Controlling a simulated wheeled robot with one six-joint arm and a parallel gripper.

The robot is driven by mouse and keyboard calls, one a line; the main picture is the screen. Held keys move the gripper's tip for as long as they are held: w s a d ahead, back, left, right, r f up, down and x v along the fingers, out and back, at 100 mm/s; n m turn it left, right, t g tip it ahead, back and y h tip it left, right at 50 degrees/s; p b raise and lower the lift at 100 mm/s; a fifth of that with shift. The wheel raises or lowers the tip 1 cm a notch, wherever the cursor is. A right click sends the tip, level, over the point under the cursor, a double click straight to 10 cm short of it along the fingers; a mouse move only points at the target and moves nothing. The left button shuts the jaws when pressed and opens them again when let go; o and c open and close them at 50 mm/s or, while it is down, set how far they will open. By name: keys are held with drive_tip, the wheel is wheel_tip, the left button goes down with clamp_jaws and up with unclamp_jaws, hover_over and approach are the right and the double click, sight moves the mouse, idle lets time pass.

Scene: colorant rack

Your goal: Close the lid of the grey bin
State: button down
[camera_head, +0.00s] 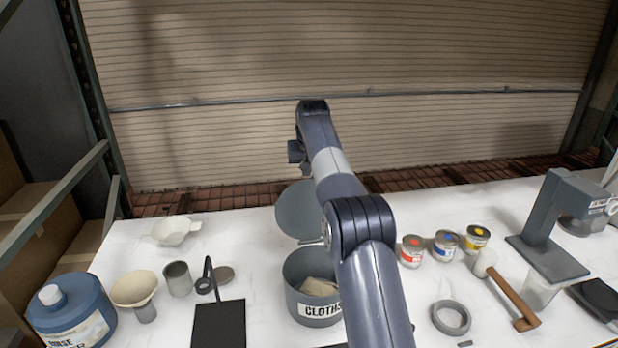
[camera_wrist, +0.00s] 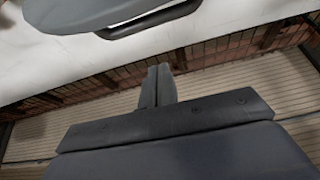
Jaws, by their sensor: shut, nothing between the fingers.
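The grey bin (camera_head: 318,308), labelled CLOTHS, stands on the white table with pale cloth (camera_head: 318,287) inside. Its round lid (camera_head: 296,210) is open, raised at the far side of the bin and tilted back. My arm hides the right part of the lid and bin. My gripper (camera_wrist: 158,72) is shut and empty in the wrist view, pointing towards the table's far edge. A grey rounded surface, seemingly the lid (camera_wrist: 85,12), shows at the top of that view, apart from the fingertips. In the head view my arm's end is above and beyond the lid; its fingers are not clear there.
A blue jug (camera_head: 70,312), a funnel (camera_head: 135,288), a metal cup (camera_head: 178,279) and a black plate (camera_head: 219,325) stand left of the bin. Right are several paint tins (camera_head: 445,246), a mallet (camera_head: 512,295), a grey ring (camera_head: 451,318) and a grey stand (camera_head: 545,220). A shutter wall lies behind.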

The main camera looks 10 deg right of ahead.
sight(308, 207)
drive_tip(key=shift+s+a+f, duration=0.1)
drive_tip(key=shift+s+f, duration=0.1)
drive_tip(key=shift+s, duration=0.75)
drive_tip(key=shift+s+f, duration=0.15)
drive_tip(key=shift+s, duration=0.8)
drive_tip(key=shift+s+f+b, duration=0.1)
drive_tip(key=shift+b, duration=0.3)
